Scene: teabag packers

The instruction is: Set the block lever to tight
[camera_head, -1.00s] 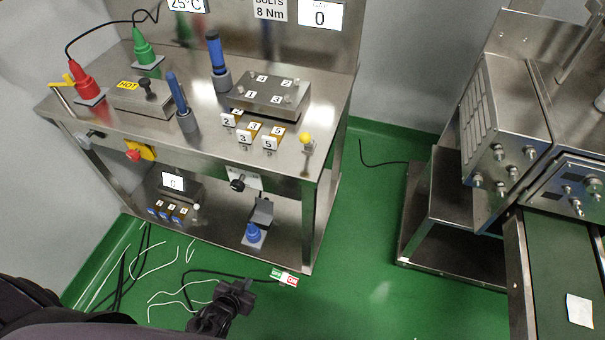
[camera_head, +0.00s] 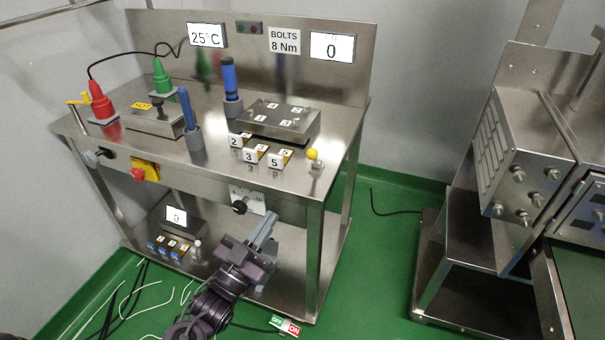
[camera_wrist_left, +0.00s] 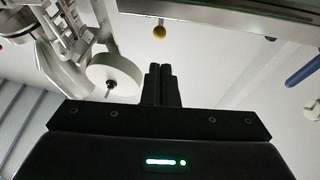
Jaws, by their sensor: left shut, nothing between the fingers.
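A short lever with a yellow ball knob (camera_head: 312,154) stands at the front right corner of the steel bench top; I take it as the block lever. The yellow ball also shows at the top of the left wrist view (camera_wrist_left: 159,31). The steel block (camera_head: 278,119) with numbered spots lies behind it on the bench. Any marking for tight is too small to read. My left gripper (camera_head: 264,229) is shut and empty, in front of the bench and below its top, apart from the lever. Its closed black fingers show in the left wrist view (camera_wrist_left: 158,84). My right gripper is out of view.
Numbered white-faced blocks (camera_head: 250,156) sit left of the lever. A black knob on a white plate (camera_head: 240,207) is on the bench front, close to my gripper. Blue-handled tools (camera_head: 230,80) stand in holders.

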